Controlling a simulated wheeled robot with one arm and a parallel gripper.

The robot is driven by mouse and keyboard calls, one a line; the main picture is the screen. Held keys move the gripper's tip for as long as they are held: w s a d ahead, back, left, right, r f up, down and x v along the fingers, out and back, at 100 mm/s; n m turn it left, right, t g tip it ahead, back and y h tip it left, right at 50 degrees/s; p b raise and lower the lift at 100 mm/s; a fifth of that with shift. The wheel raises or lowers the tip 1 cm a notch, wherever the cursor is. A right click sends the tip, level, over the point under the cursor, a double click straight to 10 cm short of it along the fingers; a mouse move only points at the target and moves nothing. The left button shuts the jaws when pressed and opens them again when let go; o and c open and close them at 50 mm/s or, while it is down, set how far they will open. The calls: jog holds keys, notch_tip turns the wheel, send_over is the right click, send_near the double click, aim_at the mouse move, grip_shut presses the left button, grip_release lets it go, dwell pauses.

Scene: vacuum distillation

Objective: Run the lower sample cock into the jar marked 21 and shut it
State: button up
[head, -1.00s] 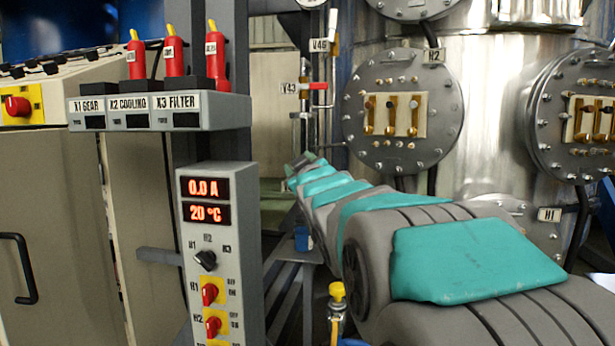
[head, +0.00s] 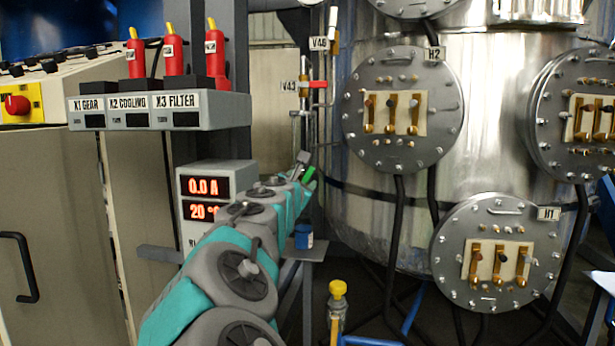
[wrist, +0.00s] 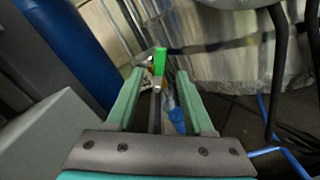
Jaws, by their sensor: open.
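A bright green lever (wrist: 160,61), apparently a cock handle, shows in the wrist view just past and between the fingertips. In the head view a small bright green part (head: 309,174) shows at the arm's end. My gripper (wrist: 159,76) is open, with its two pale green fingers on either side of the lever's line; no contact is visible. A small blue jar-like container (head: 303,237) stands on a small shelf below the arm's end. Its marking is not readable. A blue shape (wrist: 177,119) beside the right finger may be the same container. The cock's outlet is not clear.
A red-handled valve labelled V43 (head: 318,85) is on the pipes above, with V46 (head: 319,43) higher. The steel vessel (head: 470,150) stands to the right. The control box (head: 215,200) is close left of my arm. A yellow-topped fitting (head: 337,290) stands in front.

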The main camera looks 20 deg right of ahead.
aim_at(309, 174)
jog(key=shift+x, duration=2.8)
grip_shut()
